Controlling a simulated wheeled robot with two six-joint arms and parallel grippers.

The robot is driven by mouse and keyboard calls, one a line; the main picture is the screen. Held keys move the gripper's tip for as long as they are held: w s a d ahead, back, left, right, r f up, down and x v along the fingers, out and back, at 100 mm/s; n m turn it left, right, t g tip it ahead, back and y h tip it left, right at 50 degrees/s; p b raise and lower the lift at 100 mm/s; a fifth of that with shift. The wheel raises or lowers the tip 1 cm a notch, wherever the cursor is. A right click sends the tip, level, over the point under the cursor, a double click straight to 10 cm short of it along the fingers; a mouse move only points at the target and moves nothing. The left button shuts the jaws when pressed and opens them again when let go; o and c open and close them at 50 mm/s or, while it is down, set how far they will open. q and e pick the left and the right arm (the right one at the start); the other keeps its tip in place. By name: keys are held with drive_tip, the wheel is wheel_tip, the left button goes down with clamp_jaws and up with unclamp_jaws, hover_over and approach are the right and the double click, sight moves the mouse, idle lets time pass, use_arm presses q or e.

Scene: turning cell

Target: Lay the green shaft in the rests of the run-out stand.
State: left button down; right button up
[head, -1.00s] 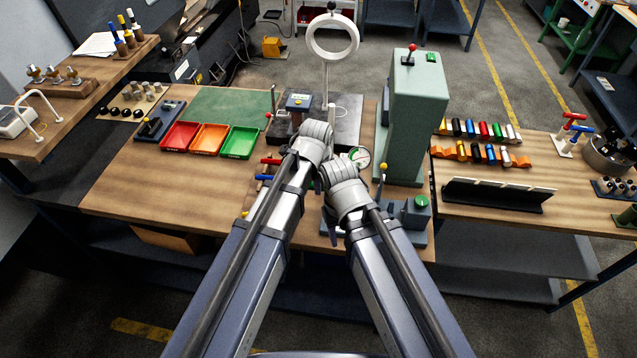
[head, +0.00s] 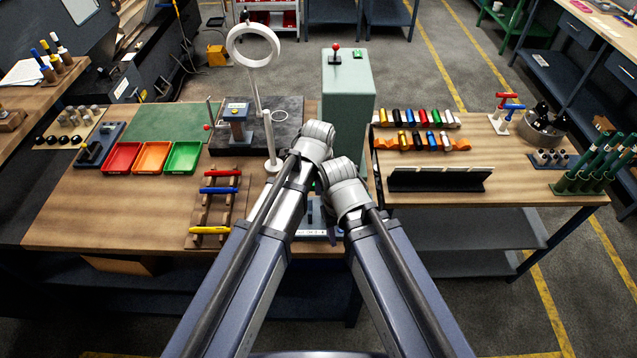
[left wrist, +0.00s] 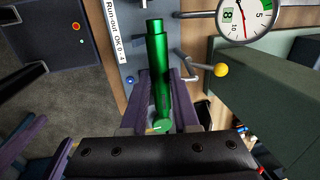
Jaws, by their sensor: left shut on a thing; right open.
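The green shaft (left wrist: 158,65) is stepped, with a narrower far end. My left gripper (left wrist: 163,90) is shut on it between its purple fingers in the left wrist view. In the head view my left gripper (head: 312,143) hides its own fingers and the shaft. The run-out stand (head: 318,218) is mostly hidden behind my arms there. In the left wrist view the stand (left wrist: 132,75) shows its labelled base beneath the shaft; its rests are not clear. My right gripper (head: 343,182) is beside the left one, nearer to me, with its fingers hidden.
A wooden rack (head: 207,212) with red, blue and yellow shafts lies left of my arms. A dial gauge (left wrist: 246,17) and a yellow-knobbed lever (left wrist: 219,70) are right of the shaft. A tall green machine (head: 347,90) stands behind my grippers.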

use_arm(q)
drive_tip(key=shift+d, duration=0.2)
drive_tip(key=shift+f, duration=0.1)
wheel_tip(320, 180, down, 9)
drive_tip(key=b, duration=0.9)
drive_tip(key=shift+f+b, duration=0.2)
drive_tip(key=shift+b, duration=0.1)
drive_tip(key=c, duration=0.6)
unclamp_jaws()
